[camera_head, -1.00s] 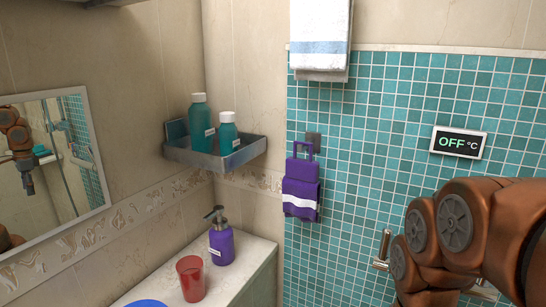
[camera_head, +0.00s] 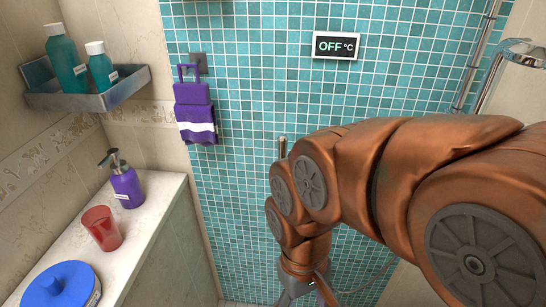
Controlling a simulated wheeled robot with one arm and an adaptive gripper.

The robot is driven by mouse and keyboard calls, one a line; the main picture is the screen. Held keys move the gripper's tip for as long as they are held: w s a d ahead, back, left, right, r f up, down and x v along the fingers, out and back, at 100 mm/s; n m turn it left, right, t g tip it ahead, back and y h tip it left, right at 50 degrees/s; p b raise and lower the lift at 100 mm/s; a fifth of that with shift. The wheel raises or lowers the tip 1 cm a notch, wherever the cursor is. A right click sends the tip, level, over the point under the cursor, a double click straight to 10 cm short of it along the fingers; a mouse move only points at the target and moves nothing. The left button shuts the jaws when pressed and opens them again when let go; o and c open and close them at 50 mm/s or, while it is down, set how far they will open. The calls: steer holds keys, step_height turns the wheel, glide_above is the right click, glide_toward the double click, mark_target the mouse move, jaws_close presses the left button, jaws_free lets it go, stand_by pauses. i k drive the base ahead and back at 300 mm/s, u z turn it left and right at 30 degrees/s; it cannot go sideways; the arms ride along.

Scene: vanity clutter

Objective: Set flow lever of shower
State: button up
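A metal lever (camera_head: 282,146) of the shower stands upright against the teal tiled wall, just left of my arm's joints. The rest of the shower control is hidden behind my arm. A display (camera_head: 335,45) on the wall reads "OFF °C". The chrome shower head (camera_head: 524,52) is at the upper right. My gripper (camera_head: 297,294) is at the bottom edge, below the lever and apart from it in the picture. It is small and partly cut off, so I cannot tell whether it is open or shut.
A purple cloth (camera_head: 194,112) hangs on the wall. Teal bottles (camera_head: 66,57) stand on a metal shelf (camera_head: 112,92) at left. A counter (camera_head: 152,222) holds a purple soap dispenser (camera_head: 125,185), a red cup (camera_head: 102,230) and a blue-lidded container (camera_head: 62,287).

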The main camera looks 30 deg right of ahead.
mark_target(282, 138)
steer(key=z, duration=1.55)
steer(key=k, duration=1.3)
steer(key=u, duration=1.65)
steer(key=i, duration=0.5)
steer(key=u, duration=0.05)
